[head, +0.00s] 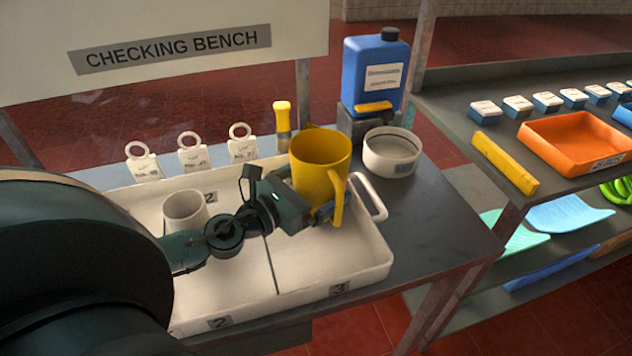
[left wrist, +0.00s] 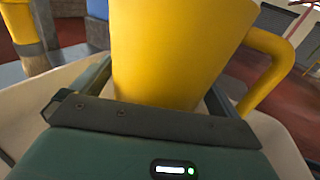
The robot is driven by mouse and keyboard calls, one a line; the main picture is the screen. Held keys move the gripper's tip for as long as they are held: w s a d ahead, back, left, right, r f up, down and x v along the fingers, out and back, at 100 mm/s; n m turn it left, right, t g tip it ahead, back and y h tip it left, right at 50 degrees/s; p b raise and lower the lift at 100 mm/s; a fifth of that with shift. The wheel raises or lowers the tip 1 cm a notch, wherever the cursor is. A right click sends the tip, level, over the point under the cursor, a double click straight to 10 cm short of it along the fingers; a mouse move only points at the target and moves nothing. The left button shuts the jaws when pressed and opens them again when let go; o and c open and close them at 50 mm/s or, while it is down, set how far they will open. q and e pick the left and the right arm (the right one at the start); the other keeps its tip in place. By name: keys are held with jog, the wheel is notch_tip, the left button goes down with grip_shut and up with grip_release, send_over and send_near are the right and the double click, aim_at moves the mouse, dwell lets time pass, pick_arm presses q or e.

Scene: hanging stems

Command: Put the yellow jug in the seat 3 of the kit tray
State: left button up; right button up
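The yellow jug (head: 320,165) stands roughly upright at the right part of the white kit tray (head: 372,262), over the section with the "3" label (head: 340,289). Its handle points right and toward the front. My left gripper (head: 302,198) reaches in from the left with its fingers on either side of the jug. In the left wrist view the fingers (left wrist: 160,95) flank the jug's body (left wrist: 170,50) and look closed on it. The jug's base is hidden, so I cannot tell whether it touches the tray floor. My right gripper is out of view.
A white cup (head: 185,210) stands in the tray's left section. Behind the tray are ring-topped tags (head: 192,155), a yellow-handled tool (head: 282,125), a blue bottle (head: 375,75) and a white round bowl (head: 391,155). Bench right of the tray is clear (head: 440,215).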

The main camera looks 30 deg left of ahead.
aim_at(299, 192)
pick_arm(q)
jog(key=shift+r, duration=0.1)
jog(key=shift+s+a+f, duration=0.15)
jog(key=shift+s+f, duration=0.05)
jog(key=shift+s, duration=0.35)
jog(key=b+v, duration=0.3)
jog(key=v, duration=0.2)
jog(key=shift+s+a+r+b, duration=0.1)
jog(key=shift+s+a+b, duration=0.15)
jog(key=shift+s, duration=0.2)
jog(key=shift+s+r, duration=0.1)
jog(key=shift+s, duration=0.1)
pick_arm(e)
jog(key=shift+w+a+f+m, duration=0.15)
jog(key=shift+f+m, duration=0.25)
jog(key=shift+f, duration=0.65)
